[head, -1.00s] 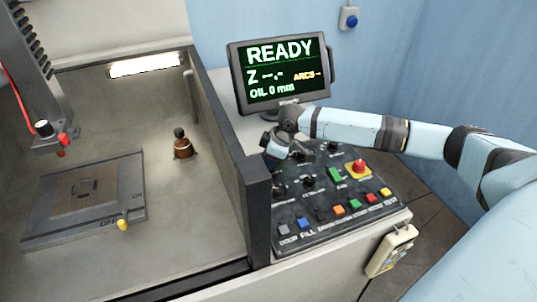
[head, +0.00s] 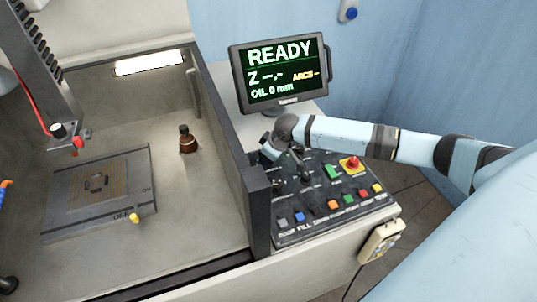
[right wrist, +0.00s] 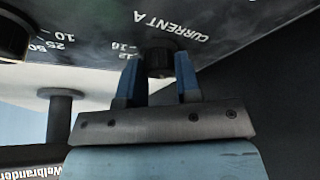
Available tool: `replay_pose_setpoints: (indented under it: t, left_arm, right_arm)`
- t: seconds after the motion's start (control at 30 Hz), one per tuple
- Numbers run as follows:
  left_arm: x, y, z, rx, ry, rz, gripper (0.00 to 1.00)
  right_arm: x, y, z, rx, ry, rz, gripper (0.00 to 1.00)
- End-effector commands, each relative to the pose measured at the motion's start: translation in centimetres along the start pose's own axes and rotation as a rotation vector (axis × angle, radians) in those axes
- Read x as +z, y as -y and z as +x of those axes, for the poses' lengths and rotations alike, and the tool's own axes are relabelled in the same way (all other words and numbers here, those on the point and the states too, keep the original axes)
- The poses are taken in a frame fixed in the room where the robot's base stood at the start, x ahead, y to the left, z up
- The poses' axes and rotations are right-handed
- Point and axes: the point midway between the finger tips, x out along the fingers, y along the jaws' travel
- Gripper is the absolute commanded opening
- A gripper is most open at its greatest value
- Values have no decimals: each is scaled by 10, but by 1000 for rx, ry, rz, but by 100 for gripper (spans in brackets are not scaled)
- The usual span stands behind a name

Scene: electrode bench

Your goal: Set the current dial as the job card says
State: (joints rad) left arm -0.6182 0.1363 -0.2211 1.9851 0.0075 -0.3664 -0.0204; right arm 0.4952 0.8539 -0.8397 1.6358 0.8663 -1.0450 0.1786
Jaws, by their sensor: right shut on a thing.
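The current dial (right wrist: 159,60) is a dark round knob under the panel lettering "CURRENT A" in the right wrist view, where the print appears upside down. Marks reading 12 and 16 show beside it. My right gripper (right wrist: 160,82) has its two blue fingers on either side of this knob and is shut on it. In the head view my right gripper (head: 276,154) is at the back left of the dark control panel (head: 322,221), and it hides the dial there. No job card can be made out. My left gripper is not in view.
A monitor (head: 281,73) behind the panel reads READY. Another knob (right wrist: 12,36) is near the gripper in the wrist view. A red emergency button (head: 352,162) and several coloured buttons are on the panel. The tank wall (head: 229,155) rises left of it; a brown bottle (head: 187,142) stands inside.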

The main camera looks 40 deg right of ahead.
Motion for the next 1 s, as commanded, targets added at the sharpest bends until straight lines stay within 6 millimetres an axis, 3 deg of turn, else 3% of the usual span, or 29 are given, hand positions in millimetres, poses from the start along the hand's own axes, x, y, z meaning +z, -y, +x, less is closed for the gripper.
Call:
replay_pose_setpoints:
  t: [0.2, 0.23, 0.3, 0.33, 0.7, 0.87, 1.0]
  left_arm:
    - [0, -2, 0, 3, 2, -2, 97]
    - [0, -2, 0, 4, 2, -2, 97]
    - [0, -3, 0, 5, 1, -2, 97]
    - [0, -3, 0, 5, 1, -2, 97]
    - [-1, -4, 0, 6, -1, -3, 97]
    - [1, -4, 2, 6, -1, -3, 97]
    - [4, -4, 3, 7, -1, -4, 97]
  right_arm:
    - [0, 0, 0, 0, -1, -1, 7]
    - [0, 0, 0, 0, -1, -1, 36]
    - [0, 0, 0, 0, -1, -1, 52]
    - [0, 0, 0, 0, -1, -1, 55]
    - [0, 0, -6, 0, -2, -2, 55]
    - [0, 0, -32, 1, -3, -3, 55]
    - [0, -1, -65, 3, -2, -3, 55]
